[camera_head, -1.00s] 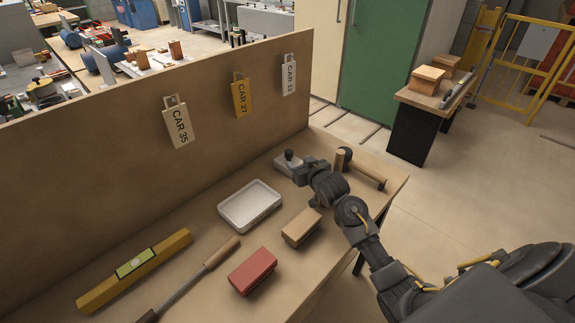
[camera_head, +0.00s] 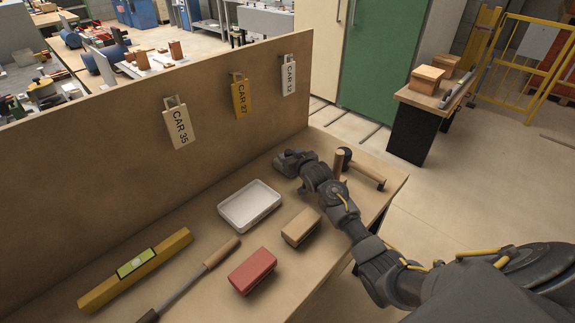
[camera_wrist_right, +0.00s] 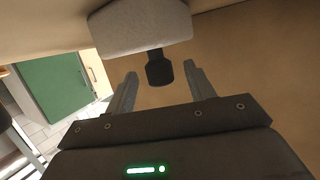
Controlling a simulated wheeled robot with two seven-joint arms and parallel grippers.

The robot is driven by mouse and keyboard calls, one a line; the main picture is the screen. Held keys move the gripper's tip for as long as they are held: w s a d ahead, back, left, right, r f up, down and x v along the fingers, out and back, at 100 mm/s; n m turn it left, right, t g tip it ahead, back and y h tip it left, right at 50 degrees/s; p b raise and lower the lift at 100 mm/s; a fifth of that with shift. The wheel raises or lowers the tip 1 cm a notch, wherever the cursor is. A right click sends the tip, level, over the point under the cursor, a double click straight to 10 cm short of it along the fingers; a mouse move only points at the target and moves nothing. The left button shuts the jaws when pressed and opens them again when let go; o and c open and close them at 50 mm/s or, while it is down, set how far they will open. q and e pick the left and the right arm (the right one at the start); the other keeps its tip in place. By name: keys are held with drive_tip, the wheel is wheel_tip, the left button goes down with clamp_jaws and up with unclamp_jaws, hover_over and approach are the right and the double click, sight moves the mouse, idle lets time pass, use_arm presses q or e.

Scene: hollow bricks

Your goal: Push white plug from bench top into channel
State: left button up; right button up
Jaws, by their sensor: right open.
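No object that is clearly a white plug or a channel can be made out. A pale grey-white block (camera_wrist_right: 140,27) with a dark knob (camera_wrist_right: 158,70) shows at the top of the right wrist view. My right gripper (camera_wrist_right: 159,70) is open, with one finger on each side of the knob, and I see a gap at both sides. In the head view my right gripper (camera_head: 280,158) is over the far part of the bench top (camera_head: 185,225) and hides the block. My left gripper is not in view.
On the bench lie a white tray (camera_head: 250,205), a tan brick (camera_head: 301,227), a red brick (camera_head: 252,271), a long-handled tool (camera_head: 222,252) and a yellow level (camera_head: 135,268). A hammer (camera_head: 366,174) lies beside my right arm. An upright board (camera_head: 90,180) with hanging tags closes the back.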

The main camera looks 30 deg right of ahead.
clamp_jaws()
idle(0.3)
